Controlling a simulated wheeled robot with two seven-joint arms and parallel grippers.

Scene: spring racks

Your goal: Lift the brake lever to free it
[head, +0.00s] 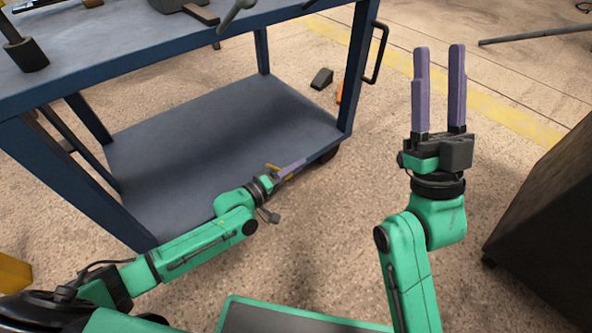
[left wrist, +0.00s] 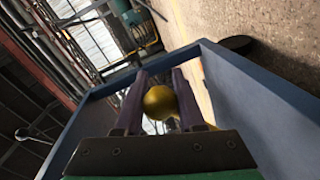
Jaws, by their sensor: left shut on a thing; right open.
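The brake lever shows in the left wrist view as a round yellow knob (left wrist: 160,102) between the two purple fingers of my left gripper (left wrist: 158,85). In the head view only a small yellow piece of it (head: 272,168) shows beside the left gripper (head: 292,168), low at the near right end of the blue cart's shelf. The left gripper is shut on the knob. The lever's base is hidden. My right gripper (head: 439,49) is open and empty, fingers pointing up, over the floor right of the cart.
The blue cart (head: 200,140) has a lower shelf, a top carrying tools, and a dark caster (head: 328,154) near the left gripper. A black wedge (head: 321,78) and an orange piece (head: 339,92) lie behind it. A dark box (head: 545,215) stands at right; floor between is clear.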

